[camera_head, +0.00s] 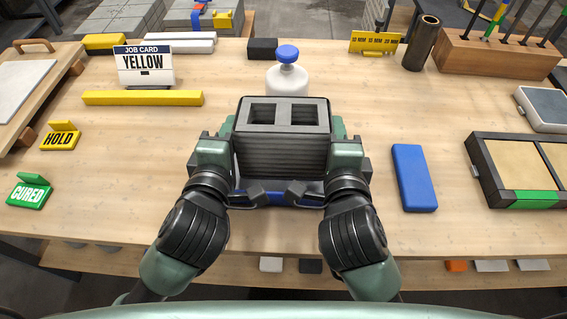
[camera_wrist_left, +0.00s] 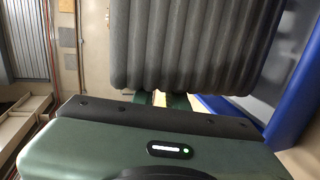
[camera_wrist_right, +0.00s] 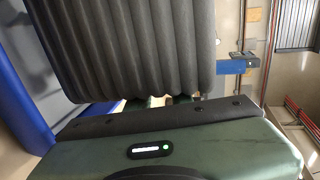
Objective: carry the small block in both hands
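The small block (camera_head: 282,155) is dark grey with ribbed layered sides and two square openings in its top. It is upright between my two grippers at the middle of the table. My left gripper (camera_head: 214,152) is at its left side and my right gripper (camera_head: 348,156) at its right side. The ribbed wall fills the top of the left wrist view (camera_wrist_left: 190,45) and of the right wrist view (camera_wrist_right: 125,45). The fingertips are mostly hidden, so their closure on the block is unclear. A blue-rimmed tray or board (camera_wrist_left: 296,110) lies below; contact with the block is hidden.
A white bottle with a blue cap (camera_head: 287,75) stands just behind the block. A blue slab (camera_head: 413,178) lies to the right, near a dark-framed panel (camera_head: 480,165). A yellow bar (camera_head: 143,98) and a YELLOW job card (camera_head: 145,66) are left.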

